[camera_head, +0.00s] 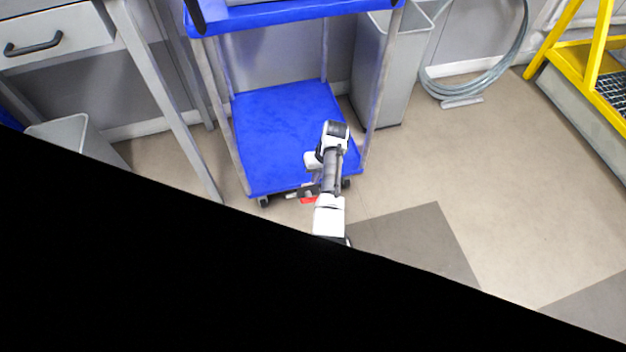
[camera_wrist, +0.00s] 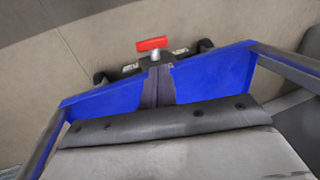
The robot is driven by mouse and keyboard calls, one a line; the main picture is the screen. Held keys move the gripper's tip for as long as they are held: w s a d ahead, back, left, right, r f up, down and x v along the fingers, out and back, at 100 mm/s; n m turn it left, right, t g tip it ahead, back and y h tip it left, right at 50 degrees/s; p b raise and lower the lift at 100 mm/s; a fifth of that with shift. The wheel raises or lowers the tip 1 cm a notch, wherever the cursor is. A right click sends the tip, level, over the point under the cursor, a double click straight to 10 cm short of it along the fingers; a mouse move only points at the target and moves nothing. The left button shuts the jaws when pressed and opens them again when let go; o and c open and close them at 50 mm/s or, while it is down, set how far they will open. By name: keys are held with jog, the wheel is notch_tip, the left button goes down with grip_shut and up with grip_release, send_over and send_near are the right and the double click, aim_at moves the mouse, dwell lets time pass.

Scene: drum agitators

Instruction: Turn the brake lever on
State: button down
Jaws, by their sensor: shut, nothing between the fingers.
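The red brake lever (camera_wrist: 152,44) sits on a short metal post at the low edge of the blue cart, between two dark casters. Part of its red also shows in the head view (camera_head: 308,200), partly hidden behind my arm. The blue cart's lower shelf (camera_head: 280,125) shows in the head view, and its blue edge spans the wrist view (camera_wrist: 215,78). My gripper (camera_wrist: 158,68) is shut and empty, its fingers pointing toward the lever's post. Whether the fingertips touch the post or lever I cannot tell. In the head view my arm largely hides the fingers.
A grey bin (camera_head: 385,75) stands behind the cart at the right, near a coiled hose (camera_head: 470,88). A yellow step frame (camera_head: 575,60) is at the far right. A grey desk (camera_head: 55,40) stands left. The floor right of the cart is clear. Black covers the head view's lower part.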

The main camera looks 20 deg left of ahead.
jog(key=b+x, duration=0.4)
jog(key=x, duration=0.8)
jog(key=shift+f, duration=0.25)
jog(key=shift+s+a+f+t+h+p, duration=0.3)
jog(key=shift+a+f+t+h, duration=0.15)
jog(key=shift+h, duration=0.25)
jog(key=shift+f, duration=0.1)
jog(key=shift+s, duration=0.1)
jog(key=shift+r+p, duration=0.45)
jog(key=shift+p, duration=0.1)
notch_tip(320, 180, up, 14)
jog(key=p, duration=0.6)
jog(key=shift+p, duration=0.35)
